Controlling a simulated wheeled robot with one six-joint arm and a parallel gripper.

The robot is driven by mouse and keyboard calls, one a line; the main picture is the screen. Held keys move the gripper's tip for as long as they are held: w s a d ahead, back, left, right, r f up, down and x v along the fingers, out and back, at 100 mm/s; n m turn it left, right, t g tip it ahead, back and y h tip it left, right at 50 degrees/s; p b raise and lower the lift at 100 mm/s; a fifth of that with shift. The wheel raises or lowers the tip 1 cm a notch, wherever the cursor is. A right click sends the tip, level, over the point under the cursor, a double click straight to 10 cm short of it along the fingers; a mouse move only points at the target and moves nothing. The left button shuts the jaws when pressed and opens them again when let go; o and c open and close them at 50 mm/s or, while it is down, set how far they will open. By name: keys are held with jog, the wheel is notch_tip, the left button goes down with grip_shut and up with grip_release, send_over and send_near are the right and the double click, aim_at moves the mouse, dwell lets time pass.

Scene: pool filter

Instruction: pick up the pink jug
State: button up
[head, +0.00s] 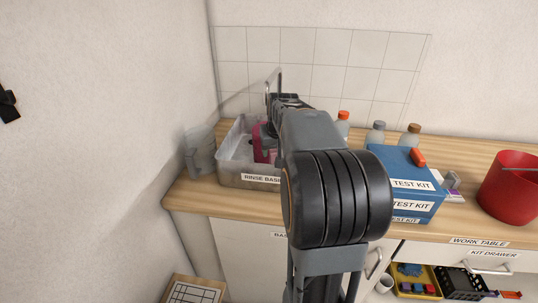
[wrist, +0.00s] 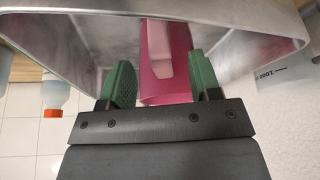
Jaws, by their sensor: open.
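The pink jug (head: 262,145) stands in the metal rinse basin (head: 232,180) on the worktop, partly hidden behind my arm in the head view. In the wrist view the jug (wrist: 178,60) shows as a pink body with a paler pink strip, perhaps its handle. My gripper (wrist: 164,80) is open, with one green-padded finger on each side of the jug's near end. I cannot tell whether either pad touches it. In the head view my gripper (head: 275,85) is above and behind the basin, with its fingertips small and hard to make out.
A translucent grey container (head: 200,152) stands left of the basin by the wall. Several bottles (head: 376,134), a blue test kit box (head: 400,185) and a red bucket (head: 510,185) are to the right. Basin walls surround the jug. The tiled wall is close behind.

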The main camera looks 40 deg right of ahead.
aim_at(274, 153)
jog(key=shift+x, duration=3.15)
jog(key=shift+w+d, duration=0.1)
jog(key=shift+w, duration=0.05)
jog(key=shift+r, duration=0.15)
grip_shut()
